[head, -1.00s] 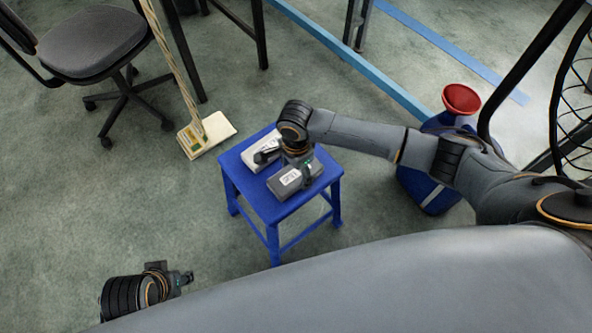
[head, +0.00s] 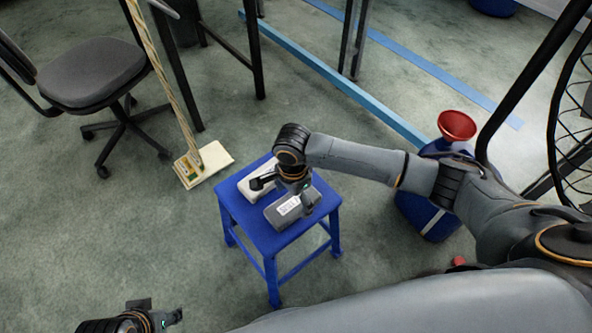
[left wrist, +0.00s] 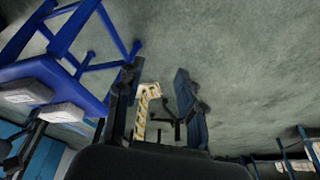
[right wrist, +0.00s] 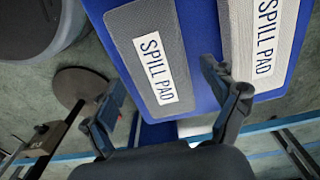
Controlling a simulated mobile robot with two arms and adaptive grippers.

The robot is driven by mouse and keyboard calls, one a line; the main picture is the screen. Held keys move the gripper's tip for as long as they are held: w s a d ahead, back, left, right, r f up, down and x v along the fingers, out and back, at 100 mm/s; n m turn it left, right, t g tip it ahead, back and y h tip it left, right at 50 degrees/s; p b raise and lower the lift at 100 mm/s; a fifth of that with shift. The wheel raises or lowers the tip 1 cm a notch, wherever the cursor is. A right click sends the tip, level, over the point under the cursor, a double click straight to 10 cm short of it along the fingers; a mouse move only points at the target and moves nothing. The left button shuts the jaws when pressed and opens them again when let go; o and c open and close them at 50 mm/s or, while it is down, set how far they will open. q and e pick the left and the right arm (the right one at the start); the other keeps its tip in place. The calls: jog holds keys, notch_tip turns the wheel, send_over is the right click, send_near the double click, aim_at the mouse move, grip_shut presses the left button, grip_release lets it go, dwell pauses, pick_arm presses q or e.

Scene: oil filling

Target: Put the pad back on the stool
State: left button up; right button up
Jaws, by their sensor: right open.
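The blue stool (head: 277,239) stands on the floor in the middle of the head view. Two flat pads lie side by side on its seat: a grey pad (head: 290,211) nearer me and a whitish pad (head: 257,188) behind it. In the right wrist view both the grey pad (right wrist: 148,45) and the whitish pad (right wrist: 263,30) read "SPILL PAD". My right gripper (head: 284,187) is open and empty over the stool, its fingers (right wrist: 168,97) apart and pointing toward the pads. My left gripper (head: 172,317) is at the lower left, away from the stool; its fingers (left wrist: 157,85) are spread.
A broom-like tool (head: 203,163) rests on the floor behind the stool to the left, near an office chair (head: 92,72). A blue container (head: 420,205) with a red funnel (head: 457,125) stands at right.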

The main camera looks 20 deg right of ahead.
aim_at(296, 200)
jog(key=r, duration=0.1)
jog(key=r+p, duration=0.1)
jog(key=r, duration=0.2)
jog(key=shift+w+d+r+p, duration=0.1)
jog(key=shift+w+d+p, duration=0.1)
jog(key=shift+d+p, duration=0.15)
pick_arm(q)
notch_tip(296, 200, down, 15)
jog(key=g+p, duration=0.1)
jog(key=p, duration=0.1)
jog(key=shift+w+d, duration=0.15)
jog(key=shift+w, duration=0.1)
pick_arm(e)
notch_tip(296, 200, up, 8)
pick_arm(q)
jog(key=shift+r, duration=0.1)
